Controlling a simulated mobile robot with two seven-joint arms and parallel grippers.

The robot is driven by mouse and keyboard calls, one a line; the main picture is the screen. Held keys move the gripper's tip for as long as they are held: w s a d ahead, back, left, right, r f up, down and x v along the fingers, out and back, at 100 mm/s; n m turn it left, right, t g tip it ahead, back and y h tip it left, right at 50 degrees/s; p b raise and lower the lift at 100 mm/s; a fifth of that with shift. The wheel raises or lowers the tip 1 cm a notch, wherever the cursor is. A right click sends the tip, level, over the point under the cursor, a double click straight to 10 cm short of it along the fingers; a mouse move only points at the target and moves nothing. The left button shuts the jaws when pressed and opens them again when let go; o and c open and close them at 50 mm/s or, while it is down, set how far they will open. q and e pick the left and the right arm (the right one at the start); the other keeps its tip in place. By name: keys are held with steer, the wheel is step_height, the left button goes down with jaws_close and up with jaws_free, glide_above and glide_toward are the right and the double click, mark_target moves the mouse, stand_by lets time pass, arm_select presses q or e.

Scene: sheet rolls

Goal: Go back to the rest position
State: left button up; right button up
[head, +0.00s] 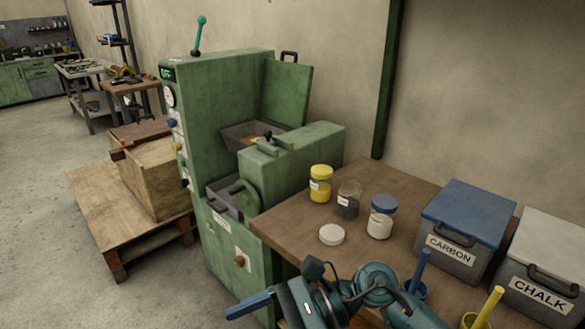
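My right gripper (240,307) is low in the head view, in front of the workbench. Its arm comes in from the bottom right. A blue finger points left, away from the bench; I see no object at it. Whether its fingers are apart or together is unclear. My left gripper is not in view. On the wooden workbench (285,222) stand a yellow jar (320,188), a clear jar with dark contents (348,203) and a white jar with a blue lid (380,226). A white round lid (332,235) lies flat near them.
A green machine (215,110) with a raised lever stands left of the bench. The CARBON box (450,255) and CHALK box (540,300) are at right. Blue and yellow handles (490,306) stick up from cups beside my arm. A wooden pallet (105,215) with a crate is at left.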

steer(key=w+d+r+m+t+y, duration=0.25)
steer(key=m+t, duration=0.55)
steer(key=m, duration=0.4)
steer(key=w+d+r+m+t+y, duration=0.2)
steer(key=w+m+t+y, duration=0.15)
steer(key=m+t, duration=0.6)
steer(key=w+d+f+m+t+h+p, duration=0.15)
steer(key=d+f+m+h, duration=0.3)
steer(key=m, duration=0.55)
steer(key=d+f+m+t+h, duration=0.3)
steer(key=m+h, duration=0.2)
steer(key=m, duration=0.4)
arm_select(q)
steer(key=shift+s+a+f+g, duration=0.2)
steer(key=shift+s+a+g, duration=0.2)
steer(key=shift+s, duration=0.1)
arm_select(e)
steer(key=s+d+f+m+g+h, duration=0.3)
steer(key=s+d+f+m, duration=0.1)
steer(key=f+m, duration=0.3)
steer(key=s+d+f+m+g+h, duration=0.3)
steer(key=s+f+m, duration=0.3)
steer(key=f+m, duration=0.2)
steer(key=shift+s+d+f+g+h, duration=0.3)
steer(key=shift+d+f+h, duration=0.2)
steer(key=shift+f+h, duration=0.35)
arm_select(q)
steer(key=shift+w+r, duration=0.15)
